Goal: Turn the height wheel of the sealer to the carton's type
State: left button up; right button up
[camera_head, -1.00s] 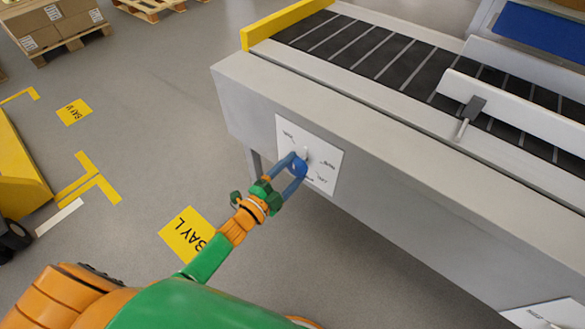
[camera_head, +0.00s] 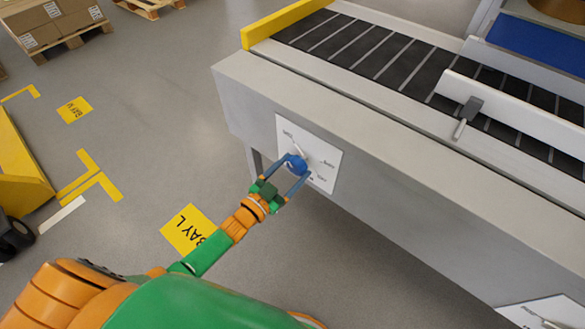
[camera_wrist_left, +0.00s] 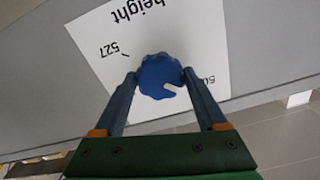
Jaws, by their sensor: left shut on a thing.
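The height wheel (camera_head: 297,164) is a blue, scalloped knob on a white scale plate (camera_head: 327,172) on the sealer's grey side (camera_head: 245,105). My left gripper (camera_head: 295,170) is shut on the wheel, one finger on each side. In the left wrist view the wheel (camera_wrist_left: 158,72) sits between the fingertips (camera_wrist_left: 160,76), with a white mark at its lower right. The plate (camera_wrist_left: 100,25) there reads "height" and "527", upside down; another number starting with "50" is partly hidden by a finger. My right gripper is out of view.
The sealer's dark belt (camera_head: 350,50) runs along its top with a yellow end bar (camera_head: 285,22) and a guide rail (camera_head: 510,105). A second white plate (camera_head: 545,312) is at lower right. Cartons on a pallet (camera_head: 60,22) stand far left.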

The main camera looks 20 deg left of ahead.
pick_arm(q)
jog(key=shift+n, duration=0.5)
jog(key=o, duration=1.3)
jog(key=p+v, duration=0.1)
jog(key=v, duration=0.6)
